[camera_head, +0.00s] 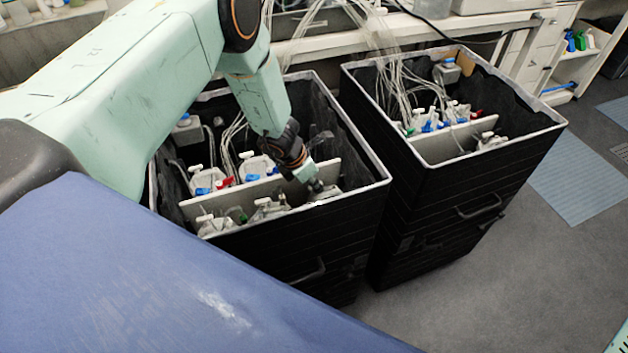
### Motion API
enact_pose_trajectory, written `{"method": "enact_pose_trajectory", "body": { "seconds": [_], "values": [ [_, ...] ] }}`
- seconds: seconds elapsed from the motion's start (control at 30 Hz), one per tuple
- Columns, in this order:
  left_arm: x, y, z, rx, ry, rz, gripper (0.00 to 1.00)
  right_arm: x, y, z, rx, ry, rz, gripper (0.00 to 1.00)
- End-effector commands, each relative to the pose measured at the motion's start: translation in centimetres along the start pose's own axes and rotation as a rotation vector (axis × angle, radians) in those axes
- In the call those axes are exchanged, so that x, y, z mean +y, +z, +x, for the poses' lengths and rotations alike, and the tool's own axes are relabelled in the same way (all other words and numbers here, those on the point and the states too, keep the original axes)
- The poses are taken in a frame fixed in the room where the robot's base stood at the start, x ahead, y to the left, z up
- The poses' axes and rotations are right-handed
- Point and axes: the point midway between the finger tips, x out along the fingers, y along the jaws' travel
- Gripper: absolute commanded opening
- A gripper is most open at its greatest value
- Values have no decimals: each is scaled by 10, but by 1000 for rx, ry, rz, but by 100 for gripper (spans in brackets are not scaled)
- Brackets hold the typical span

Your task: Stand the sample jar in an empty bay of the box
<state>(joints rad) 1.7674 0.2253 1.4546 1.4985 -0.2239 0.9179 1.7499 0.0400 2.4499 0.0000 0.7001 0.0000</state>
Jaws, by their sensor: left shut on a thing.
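My left arm reaches in from the left, and its gripper (314,182) points down into the nearer black box (325,255). The gripper is shut on the sample jar (325,194), a small clear-grey thing low in the box's front right part. The jar is mostly hidden by the fingers and the box's front rim, so I cannot tell whether it touches the box floor. A pale divider (345,172) crosses the box. Other clear jars (215,222) stand in front of it on the left, and jars with blue and red fittings (207,180) stand behind it.
A second black box (470,185) with jars, tubes and a pale divider stands close on the right. Thin clear tubes (385,45) hang into both boxes. A blue surface (150,290) fills the lower left. A bench runs behind, and grey floor (480,305) is clear at right.

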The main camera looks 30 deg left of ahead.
Motion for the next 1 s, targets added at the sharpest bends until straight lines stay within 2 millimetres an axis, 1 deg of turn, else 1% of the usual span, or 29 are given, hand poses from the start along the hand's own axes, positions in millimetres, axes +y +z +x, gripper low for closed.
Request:
{"method": "enact_pose_trajectory", "body": {
  "seconds": [0.03,0.1,0.4,0.8,0.83,0.93,1.0],
  "values": [
    [1,1,-3,-1,-9,22,0,0,0,-5,0,0,0,33],
    [1,1,-2,-1,-23,55,0,0,0,-7,0,0,0,33],
    [2,1,-1,-1,-73,177,0,0,0,-8,0,0,0,33],
    [2,1,-1,-1,-81,194,0,0,0,-8,0,0,0,33],
    [2,1,-1,0,-81,194,14,0,0,-8,0,0,0,33],
    [2,1,-1,0,-81,194,22,0,0,-8,0,0,0,33],
    [2,1,-1,0,-81,194,22,0,0,-8,0,0,0,33]
  ]
}}
